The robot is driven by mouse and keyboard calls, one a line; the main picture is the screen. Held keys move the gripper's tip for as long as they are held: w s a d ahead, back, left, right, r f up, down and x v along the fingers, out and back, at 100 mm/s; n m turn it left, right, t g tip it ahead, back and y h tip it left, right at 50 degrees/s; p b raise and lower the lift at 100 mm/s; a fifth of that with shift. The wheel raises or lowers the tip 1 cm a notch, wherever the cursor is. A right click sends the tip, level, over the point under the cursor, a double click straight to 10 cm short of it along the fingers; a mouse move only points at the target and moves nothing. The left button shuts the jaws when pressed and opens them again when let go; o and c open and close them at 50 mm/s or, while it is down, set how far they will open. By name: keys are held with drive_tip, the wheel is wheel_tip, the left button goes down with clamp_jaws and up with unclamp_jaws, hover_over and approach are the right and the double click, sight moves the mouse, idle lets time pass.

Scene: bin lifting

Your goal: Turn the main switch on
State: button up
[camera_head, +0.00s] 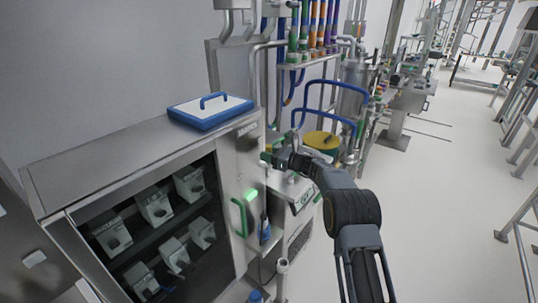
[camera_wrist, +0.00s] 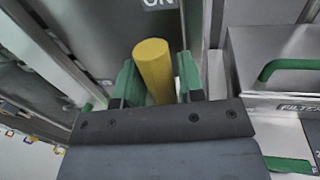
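A yellow cylindrical handle (camera_wrist: 154,68), likely the main switch's, shows in the wrist view against a grey panel, just below a white "ON" label (camera_wrist: 160,3). It tilts slightly. The green fingers of my gripper (camera_wrist: 157,82) stand on both sides of it, very close. Whether they press on it I cannot tell. The dark gripper body hides the handle's lower end. In the head view my gripper (camera_head: 270,156) is at the side of the steel cabinet (camera_head: 130,150), below a label on its top edge. The handle cannot be made out there.
A blue-rimmed white lid (camera_head: 210,108) lies on the cabinet top. A green handle and a lit green light (camera_head: 251,195) are on the cabinet below my gripper. A bench with a box, a yellow-topped drum (camera_head: 321,140) and pipes stand close by.

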drive_tip(key=shift+o, duration=1.3)
drive_tip(key=shift+d, duration=0.15)
drive_tip(key=b+v, duration=0.3)
drive_tip(key=v, duration=1)
drive_tip(key=shift+s+d, duration=0.2)
drive_tip(key=shift+d, duration=0.1)
